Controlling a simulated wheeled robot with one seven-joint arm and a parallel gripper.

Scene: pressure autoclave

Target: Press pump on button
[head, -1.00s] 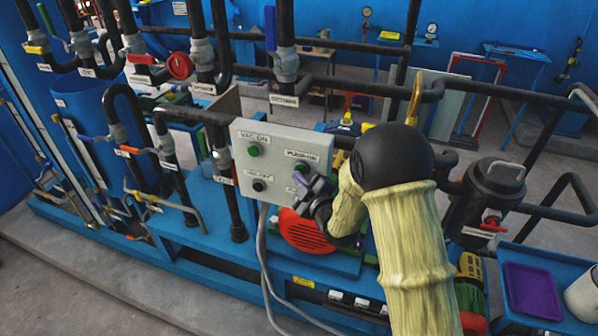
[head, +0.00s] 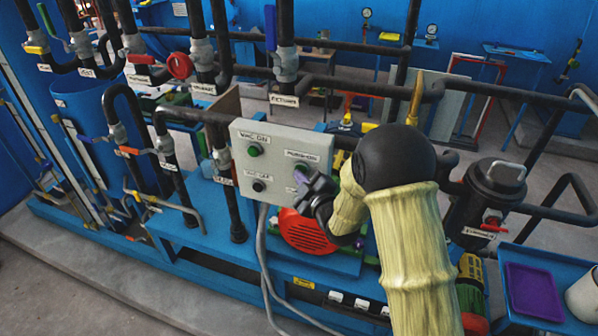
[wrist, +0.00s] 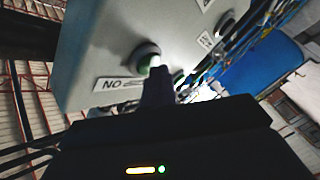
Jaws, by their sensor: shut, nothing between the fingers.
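The grey control box (head: 268,172) stands among the pipes in the head view. Its right column has the pump labels, with the pump on label (head: 302,156) at the top. In the head view my gripper hides the pump on button. In the wrist view a green button (wrist: 143,55) on the box face (wrist: 110,45) shows right beyond my fingertips, partly covered by them. My gripper (head: 301,173) is shut and empty, its tips at the box's right column; it also shows in the wrist view (wrist: 157,72). I cannot tell whether the tips touch the button.
The left column of the box has a green vac on button (head: 253,150) and a black vac off button (head: 258,186). Black pipes surround the box. A red motor cover (head: 304,232) sits just below my gripper. A blue tray with a purple mat (head: 533,291) is at right.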

